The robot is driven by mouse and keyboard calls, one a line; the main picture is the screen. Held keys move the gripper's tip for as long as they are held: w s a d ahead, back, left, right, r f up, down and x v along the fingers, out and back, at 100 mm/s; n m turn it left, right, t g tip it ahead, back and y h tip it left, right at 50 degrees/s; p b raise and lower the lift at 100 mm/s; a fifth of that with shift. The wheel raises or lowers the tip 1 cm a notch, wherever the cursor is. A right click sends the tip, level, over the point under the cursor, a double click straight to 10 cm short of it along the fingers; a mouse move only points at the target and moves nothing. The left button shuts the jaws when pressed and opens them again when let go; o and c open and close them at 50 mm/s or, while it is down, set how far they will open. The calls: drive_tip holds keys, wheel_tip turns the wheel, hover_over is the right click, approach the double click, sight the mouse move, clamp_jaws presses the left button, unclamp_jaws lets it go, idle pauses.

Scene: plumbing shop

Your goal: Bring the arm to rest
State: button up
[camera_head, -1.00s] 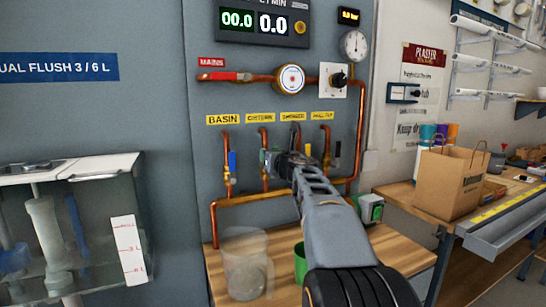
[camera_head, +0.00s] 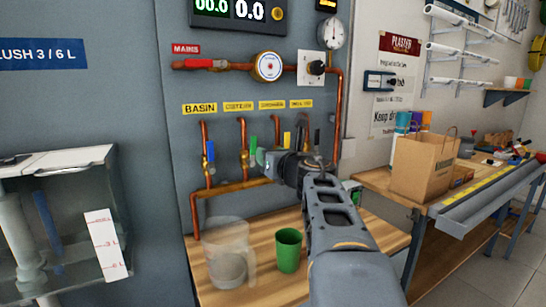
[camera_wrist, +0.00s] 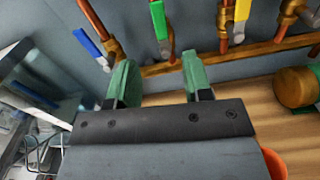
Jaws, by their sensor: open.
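My gripper (camera_wrist: 157,82) shows in the wrist view with its two green fingers spread apart and nothing between them. In the head view my gripper (camera_head: 264,158) is at the end of my outstretched arm, in front of the copper pipes and partly hiding the valves there. A green-handled valve (camera_wrist: 160,25) and a yellow-handled valve (camera_wrist: 241,18) stand beyond the fingers in the wrist view. A blue-handled valve (camera_wrist: 90,46) is to their left.
A wooden bench (camera_head: 340,240) lies below the pipes, bearing a clear jug (camera_head: 228,250) and a green cup (camera_head: 288,250). A glass-sided cistern (camera_head: 62,225) stands at left. A paper bag (camera_head: 422,167) sits on the right bench.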

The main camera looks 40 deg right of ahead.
drive_tip(key=shift+s, duration=0.5)
drive_tip(key=s+a+f+m+g+y+p, duration=0.1)
drive_tip(key=s+a+m+g+p, duration=0.3)
drive_tip(key=m, duration=0.7)
drive_tip(key=s+a+f+m+g+y+p, duration=0.1)
drive_tip(key=s+a+f+m+g+p, duration=0.3)
drive_tip(key=a+m+p, duration=0.5)
drive_tip(key=s+a+f+m+g+p, duration=0.3)
drive_tip(key=s+a+m+g+p, duration=0.3)
drive_tip(key=m+p, duration=0.3)
drive_tip(key=a+m, duration=0.1)
drive_tip(key=m, duration=0.3)
drive_tip(key=shift+a+f+y+p, duration=0.15)
drive_tip(key=shift+y+p, duration=0.25)
drive_tip(key=shift+s, duration=0.15)
